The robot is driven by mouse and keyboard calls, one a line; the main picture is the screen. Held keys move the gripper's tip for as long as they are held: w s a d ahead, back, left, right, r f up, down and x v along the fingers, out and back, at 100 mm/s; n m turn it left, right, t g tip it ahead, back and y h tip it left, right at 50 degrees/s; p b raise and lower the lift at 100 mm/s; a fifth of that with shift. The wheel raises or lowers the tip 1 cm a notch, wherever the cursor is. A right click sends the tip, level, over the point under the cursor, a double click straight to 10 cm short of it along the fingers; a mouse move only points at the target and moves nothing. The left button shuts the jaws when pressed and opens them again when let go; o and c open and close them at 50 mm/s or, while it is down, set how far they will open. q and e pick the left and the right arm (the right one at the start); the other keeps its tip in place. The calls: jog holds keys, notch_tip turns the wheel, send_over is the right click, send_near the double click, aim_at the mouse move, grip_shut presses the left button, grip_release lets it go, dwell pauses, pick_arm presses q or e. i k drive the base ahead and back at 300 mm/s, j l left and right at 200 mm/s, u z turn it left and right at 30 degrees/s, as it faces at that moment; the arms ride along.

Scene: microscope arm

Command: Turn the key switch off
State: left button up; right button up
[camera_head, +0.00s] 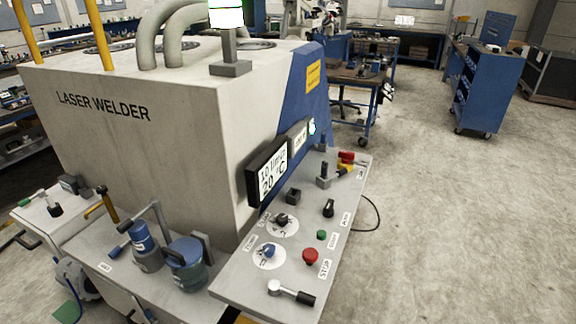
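The key switch cannot be told apart for certain among the small controls on the grey control panel (240,288) of the laser welder. A black rotary switch (328,208) stands on the panel's right side, beside a small label too small to read. A black knob (282,219) and a blue knob (268,251) sit on round white dials. A small dark block (293,196) stands behind them. Neither of my grippers is in view.
The panel also carries a green button (321,235), a red button (310,256), a black-handled lever (291,292) and red and yellow parts (346,159) at its far end. A display (270,174) rises behind it. Open floor (450,220) lies to the right.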

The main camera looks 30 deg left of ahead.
aim_at(323, 185)
jog(key=i+u, duration=0.1)
jog(key=u, duration=0.3)
jog(key=i+l+u, duration=0.1)
jog(key=u, duration=0.25)
jog(key=i+l+u, duration=0.1)
jog(key=u, duration=0.3)
jog(key=i+l+u, duration=0.1)
jog(key=u, duration=0.25)
jog(key=k+l, duration=0.05)
jog(key=l, duration=0.05)
